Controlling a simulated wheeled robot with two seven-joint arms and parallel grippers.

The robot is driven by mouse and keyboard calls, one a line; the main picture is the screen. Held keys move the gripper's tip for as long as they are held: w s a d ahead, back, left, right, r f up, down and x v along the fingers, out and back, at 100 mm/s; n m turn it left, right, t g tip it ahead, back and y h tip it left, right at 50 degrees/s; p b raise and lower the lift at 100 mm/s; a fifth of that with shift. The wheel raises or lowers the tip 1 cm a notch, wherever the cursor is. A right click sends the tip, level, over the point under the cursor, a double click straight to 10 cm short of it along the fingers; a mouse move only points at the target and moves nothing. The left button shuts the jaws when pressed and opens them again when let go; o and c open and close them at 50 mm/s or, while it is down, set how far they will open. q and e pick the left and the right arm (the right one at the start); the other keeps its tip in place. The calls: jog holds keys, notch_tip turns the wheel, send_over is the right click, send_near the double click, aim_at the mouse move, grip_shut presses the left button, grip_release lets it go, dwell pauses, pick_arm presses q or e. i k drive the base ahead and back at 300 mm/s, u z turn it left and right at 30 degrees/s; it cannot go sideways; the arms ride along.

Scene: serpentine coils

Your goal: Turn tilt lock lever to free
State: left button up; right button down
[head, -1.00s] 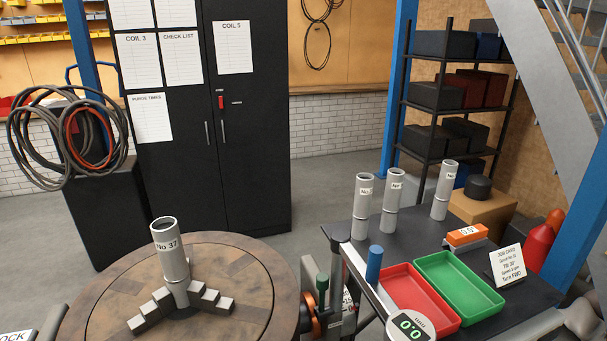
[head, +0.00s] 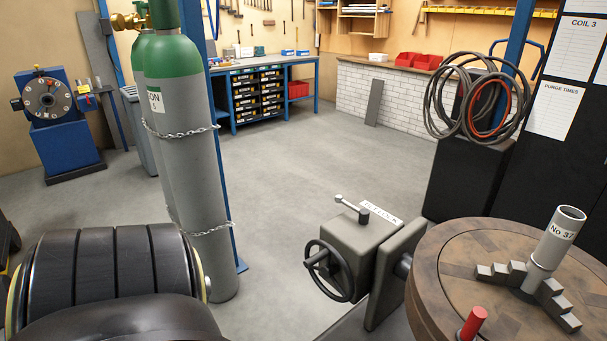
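The tilt lock lever (head: 351,204) is a short metal bar with a grey knob on top of a grey gearbox (head: 362,236). A white label (head: 382,212) lies beside it on the box; its text is small, and only part of it seems to read "LOCK". A dark handwheel (head: 330,271) is on the box's near left side. The box stands just left of the round brown turntable (head: 450,262). Neither of my grippers shows in the head view, and nothing is seen touching the lever.
A grey tube marked No 37 (head: 557,237) stands tilted on the turntable, in a stepped chuck. A red handle (head: 472,322) rises at its near edge. Chained green-topped cylinders (head: 185,130) and a dark ribbed rounded object (head: 108,265) are at left. The middle floor is clear.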

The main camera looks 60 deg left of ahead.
aim_at(363, 214)
jog(key=u, duration=0.3)
jog(key=k, duration=0.75)
jog(key=u, duration=1.05)
jog(key=i, duration=0.75)
jog(key=u, duration=1.85)
jog(key=i, duration=1)
jog(key=z, duration=1.95)
